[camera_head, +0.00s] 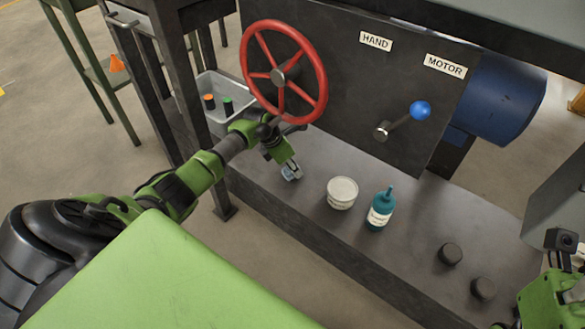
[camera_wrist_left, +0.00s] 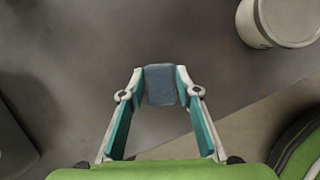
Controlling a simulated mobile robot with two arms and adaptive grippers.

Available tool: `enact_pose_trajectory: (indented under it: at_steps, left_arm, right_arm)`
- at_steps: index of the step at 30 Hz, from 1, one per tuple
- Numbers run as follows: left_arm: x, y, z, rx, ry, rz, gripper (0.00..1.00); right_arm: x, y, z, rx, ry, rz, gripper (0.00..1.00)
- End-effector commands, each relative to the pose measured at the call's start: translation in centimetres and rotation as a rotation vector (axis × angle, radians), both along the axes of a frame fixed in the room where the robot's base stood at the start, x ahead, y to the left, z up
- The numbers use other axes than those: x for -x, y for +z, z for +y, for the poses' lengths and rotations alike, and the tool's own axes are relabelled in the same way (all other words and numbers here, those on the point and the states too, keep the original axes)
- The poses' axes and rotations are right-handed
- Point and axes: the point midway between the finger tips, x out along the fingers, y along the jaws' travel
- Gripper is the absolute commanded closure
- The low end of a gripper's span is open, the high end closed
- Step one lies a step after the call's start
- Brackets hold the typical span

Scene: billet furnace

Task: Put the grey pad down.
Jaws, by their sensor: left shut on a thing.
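My left gripper (camera_head: 290,171) is shut on the grey pad. It is over the dark bench shelf (camera_head: 315,222), below the red handwheel and left of the white tub. In the left wrist view the pad (camera_wrist_left: 160,85) is a small blue-grey block between the two fingertips (camera_wrist_left: 161,88). I cannot tell whether the pad touches the shelf or hangs just above it. Part of my right arm shows at the lower right edge of the head view; its fingers cannot be made out.
A white tub (camera_head: 342,192) and a teal bottle (camera_head: 380,209) stand right of the gripper. Two black knobs (camera_head: 450,254) are further right. The red handwheel (camera_head: 284,72) and a blue-knobbed lever (camera_head: 419,110) are on the panel. A grey bin (camera_head: 216,88) sits behind my left arm.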

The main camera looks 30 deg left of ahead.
Motion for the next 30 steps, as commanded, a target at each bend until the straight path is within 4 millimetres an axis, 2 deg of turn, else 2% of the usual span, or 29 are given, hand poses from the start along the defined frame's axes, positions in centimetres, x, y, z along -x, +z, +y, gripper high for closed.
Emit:
enact_pose_trajectory:
  at_steps: [8, 9, 11, 23, 26, 30]
  left_arm:
    - [0.0, -0.4, 0.1, -0.001, 0.0, 0.0, 0.87]
    - [0.0, -0.3, 0.1, -0.001, 0.0, 0.0, 0.65]
    - [0.0, -0.3, 0.1, -0.001, 0.0, 0.0, 0.53]
    - [0.0, 0.1, 0.0, 0.0, 0.0, 0.0, 0.53]
    - [0.3, 1.0, 0.3, -0.002, 0.001, 0.0, 0.53]
    - [1.1, 3.5, 0.7, -0.003, -0.001, 0.001, 0.53]
  right_arm:
    - [0.0, -0.1, 0.0, 0.001, 0.0, -0.004, 0.53]
    - [0.0, 0.1, 0.0, 0.002, 0.0, -0.008, 0.53]
    - [0.0, 0.2, 0.0, 0.002, 0.0, -0.008, 0.53]
    - [0.0, 0.4, 0.0, 0.001, 0.001, -0.008, 0.53]
    - [0.1, 0.7, 0.0, -0.003, 0.001, -0.001, 0.53]
    - [0.1, -0.4, -0.2, -0.003, 0.003, 0.062, 0.53]
